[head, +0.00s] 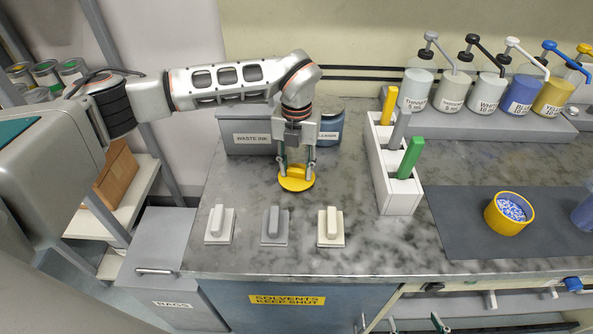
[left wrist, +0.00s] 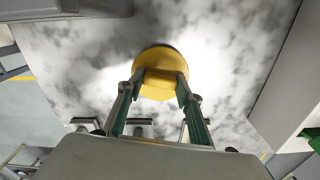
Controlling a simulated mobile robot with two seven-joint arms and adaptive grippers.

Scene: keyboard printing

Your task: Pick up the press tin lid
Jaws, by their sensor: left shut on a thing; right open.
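The press tin lid (head: 296,184) is a yellow disc with a raised yellow block handle, over the back of the marble counter. My left gripper (head: 297,170) points down and is shut on the handle, one finger on each side. In the left wrist view the lid (left wrist: 161,65) sits between the green-padded fingertips (left wrist: 160,80). I cannot tell whether it touches the counter. The open yellow tin (head: 509,212), with blue and white contents, stands on the dark mat at the right. My right gripper (head: 400,322) shows only its fingertips at the bottom edge, apart and empty.
Three small handled blocks (head: 275,226) stand in front of the lid. A white rack (head: 397,195) with yellow, grey and green tools stands to its right. The waste ink bin (head: 250,138) and a blue container (head: 329,130) are behind. Several pump bottles (head: 454,92) line the back right.

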